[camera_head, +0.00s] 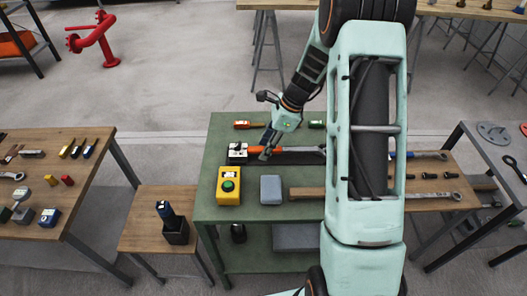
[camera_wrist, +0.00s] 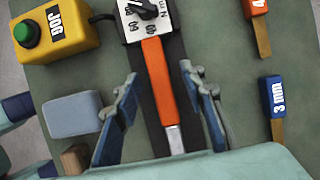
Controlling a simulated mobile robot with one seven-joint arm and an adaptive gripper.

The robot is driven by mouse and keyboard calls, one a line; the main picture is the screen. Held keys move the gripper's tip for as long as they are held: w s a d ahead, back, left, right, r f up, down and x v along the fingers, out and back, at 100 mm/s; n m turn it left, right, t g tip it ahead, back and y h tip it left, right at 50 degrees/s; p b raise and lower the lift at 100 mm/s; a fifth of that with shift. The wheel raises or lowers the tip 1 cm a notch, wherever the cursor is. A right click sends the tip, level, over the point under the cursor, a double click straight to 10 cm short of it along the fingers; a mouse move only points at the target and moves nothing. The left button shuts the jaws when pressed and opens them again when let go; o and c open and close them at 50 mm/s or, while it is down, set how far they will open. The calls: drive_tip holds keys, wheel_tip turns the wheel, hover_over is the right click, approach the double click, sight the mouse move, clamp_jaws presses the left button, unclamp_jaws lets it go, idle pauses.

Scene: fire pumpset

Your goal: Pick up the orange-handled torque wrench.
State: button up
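The orange-handled torque wrench (camera_head: 256,149) lies on a dark strip on the green table. In the wrist view its orange handle (camera_wrist: 158,78) runs down into a grey shaft (camera_wrist: 175,138). A white block with a dark knob (camera_wrist: 147,20) meets the handle's far end; I cannot tell whether it is part of the wrench. My gripper (camera_head: 268,151) is over the wrench, with its blue fingers (camera_wrist: 160,82) open on either side of the handle and shaft. Gaps show on both sides. Height above the wrench is hard to tell. My arm hides the wrench's right end in the head view.
A yellow box with a green button (camera_head: 228,185) and a grey-blue block (camera_head: 271,189) lie nearby on the green table (camera_head: 245,208). An orange-ended tool (camera_wrist: 258,25) and a blue one marked 3 mm (camera_wrist: 272,100) lie to the right.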

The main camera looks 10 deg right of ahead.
drive_tip(key=shift+f, duration=0.25)
idle(0.3)
clamp_jaws()
